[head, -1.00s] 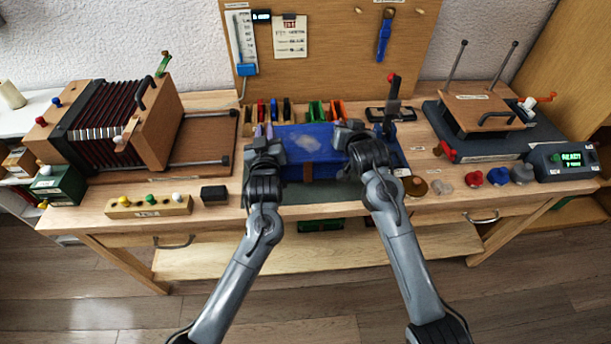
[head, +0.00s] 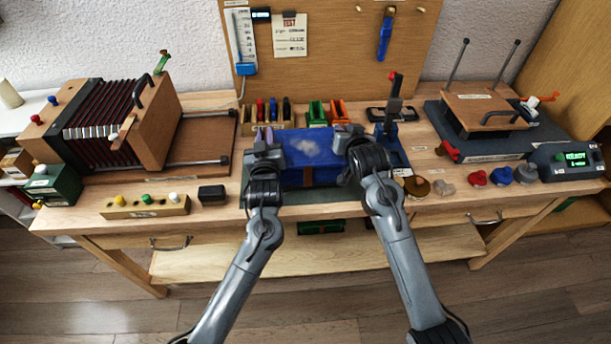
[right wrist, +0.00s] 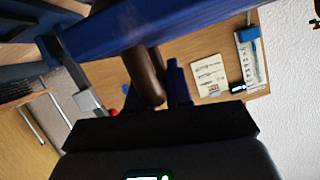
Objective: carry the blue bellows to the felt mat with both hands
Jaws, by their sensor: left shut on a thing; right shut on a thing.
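The blue bellows (head: 308,152), with a pale patch on top and a dark brown strap at its front, is between my grippers in the head view. My left gripper (head: 266,150) is shut on its left end. My right gripper (head: 349,140) is shut on its right end. The grey-green felt mat (head: 328,197) shows at the bench's front, partly hidden below the bellows; I cannot tell whether they touch. In the right wrist view, a blue surface (right wrist: 190,22), apparently the bellows, crosses the top, with a brown part (right wrist: 145,75) below it.
Behind the bellows are a wooden rack (head: 251,129) and green and orange holders. A blue stand with a red-topped lever (head: 393,103) is close on the right. An accordion (head: 120,125) stands left; a press (head: 485,115) stands right.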

